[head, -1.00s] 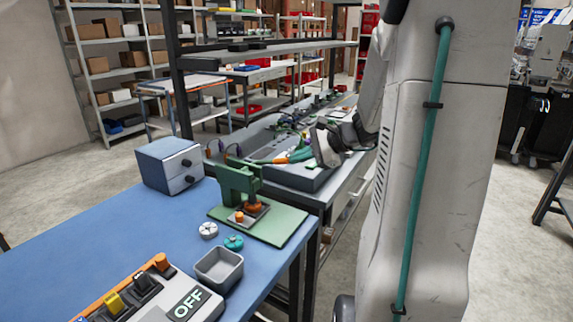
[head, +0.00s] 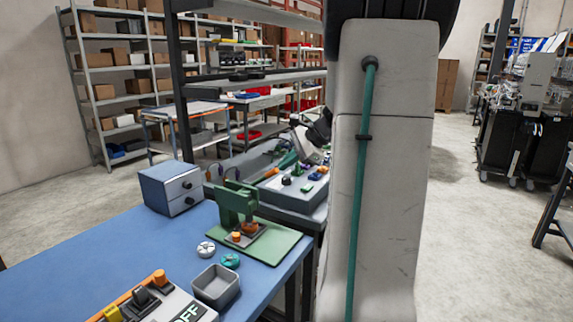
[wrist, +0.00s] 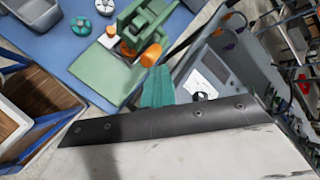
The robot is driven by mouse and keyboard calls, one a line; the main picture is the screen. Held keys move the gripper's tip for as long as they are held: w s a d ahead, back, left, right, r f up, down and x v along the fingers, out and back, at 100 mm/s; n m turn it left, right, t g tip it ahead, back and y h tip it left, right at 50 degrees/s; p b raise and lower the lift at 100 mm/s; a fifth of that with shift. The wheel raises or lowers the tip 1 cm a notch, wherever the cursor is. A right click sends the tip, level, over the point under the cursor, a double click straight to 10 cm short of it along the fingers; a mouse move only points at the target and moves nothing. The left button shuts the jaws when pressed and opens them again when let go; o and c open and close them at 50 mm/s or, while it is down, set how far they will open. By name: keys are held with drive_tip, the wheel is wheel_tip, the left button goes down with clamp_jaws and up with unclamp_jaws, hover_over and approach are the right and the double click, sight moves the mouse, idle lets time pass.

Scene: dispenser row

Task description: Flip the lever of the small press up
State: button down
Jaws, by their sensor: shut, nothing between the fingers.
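The small press (head: 236,204) is green and stands on a green base plate (head: 280,243) at the right end of the blue table. It shows at the top middle of the wrist view (wrist: 128,78). Two orange parts sit at its front, one low (head: 237,237) and one beside the frame (head: 250,228); in the wrist view an orange knob (wrist: 151,55) points towards me. I cannot tell the lever's exact angle. My gripper (wrist: 157,86) shows teal fingertips, shut and empty, apart from the press.
A blue-grey drawer box (head: 170,188) stands behind left of the press. A grey bin (head: 216,287), two small round parts (head: 206,249) and a switch panel (head: 150,303) are in front. A neighbouring bench with a grey panel (head: 290,190) lies behind.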

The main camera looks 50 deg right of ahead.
drive_tip(key=d+v, duration=0.2)
drive_tip(key=v, duration=1)
drive_tip(key=shift+w+d+f, duration=0.15)
drive_tip(key=shift+d+f, duration=0.2)
drive_tip(key=shift+d, duration=0.05)
